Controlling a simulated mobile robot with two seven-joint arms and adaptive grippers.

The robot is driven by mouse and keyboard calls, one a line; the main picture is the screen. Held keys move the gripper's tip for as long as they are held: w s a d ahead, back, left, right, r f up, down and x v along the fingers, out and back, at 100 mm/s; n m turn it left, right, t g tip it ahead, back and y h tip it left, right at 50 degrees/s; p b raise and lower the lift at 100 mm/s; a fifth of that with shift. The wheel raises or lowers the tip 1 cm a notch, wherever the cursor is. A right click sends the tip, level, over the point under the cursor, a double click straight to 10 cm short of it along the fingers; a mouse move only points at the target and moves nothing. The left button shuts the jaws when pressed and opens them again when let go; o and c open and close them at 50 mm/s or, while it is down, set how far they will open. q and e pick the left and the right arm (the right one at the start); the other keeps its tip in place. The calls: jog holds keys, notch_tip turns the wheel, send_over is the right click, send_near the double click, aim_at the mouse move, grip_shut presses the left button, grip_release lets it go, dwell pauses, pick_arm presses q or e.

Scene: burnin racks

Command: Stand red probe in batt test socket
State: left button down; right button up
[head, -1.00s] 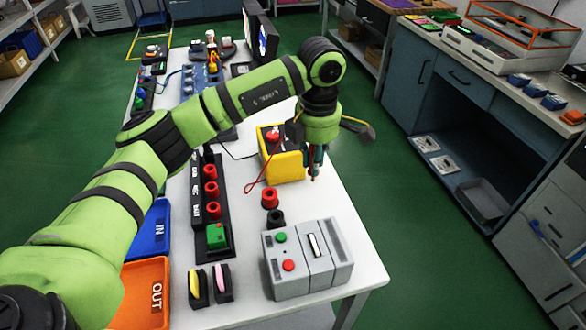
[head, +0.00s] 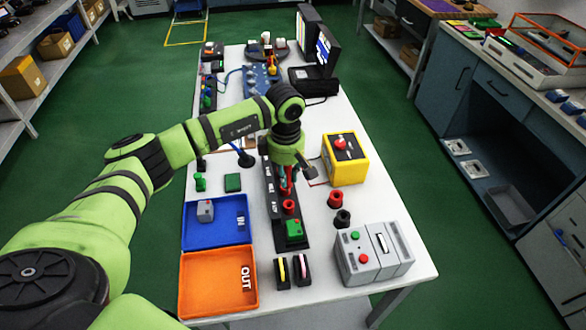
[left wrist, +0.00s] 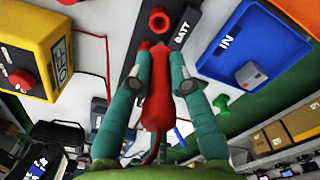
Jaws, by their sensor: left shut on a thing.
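My left gripper (head: 287,180) is shut on the red probe (left wrist: 157,92), with its teal fingers on either side of the probe in the left wrist view. The probe's front end points towards the black socket strip (left wrist: 133,28). In the head view this socket (head: 290,207) is at the near end of the row, just below the gripper. The gripper partly hides the probe and the strip there. My right gripper is not in view.
A yellow box (head: 345,172) with a red button stands right of the strip, and a red cable runs near it. Red (head: 335,199) and black (head: 343,218) rings and a grey tester (head: 373,253) stand nearer. Blue (head: 188,240) and orange (head: 188,290) trays lie left.

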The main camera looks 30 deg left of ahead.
aim_at(289, 187)
pick_arm(q)
jog(key=shift+w+d+f+b, duration=0.15)
jog(key=shift+f+b, duration=0.2)
jog(key=shift+f, duration=0.7)
notch_tip(289, 187, down, 2)
jog(key=shift+f+b, duration=0.1)
jog(key=shift+b, duration=0.75)
jog(key=shift+f, duration=0.4)
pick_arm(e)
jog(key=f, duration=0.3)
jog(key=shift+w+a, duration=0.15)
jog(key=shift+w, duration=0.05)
pick_arm(q)
jog(key=shift+b, duration=0.35)
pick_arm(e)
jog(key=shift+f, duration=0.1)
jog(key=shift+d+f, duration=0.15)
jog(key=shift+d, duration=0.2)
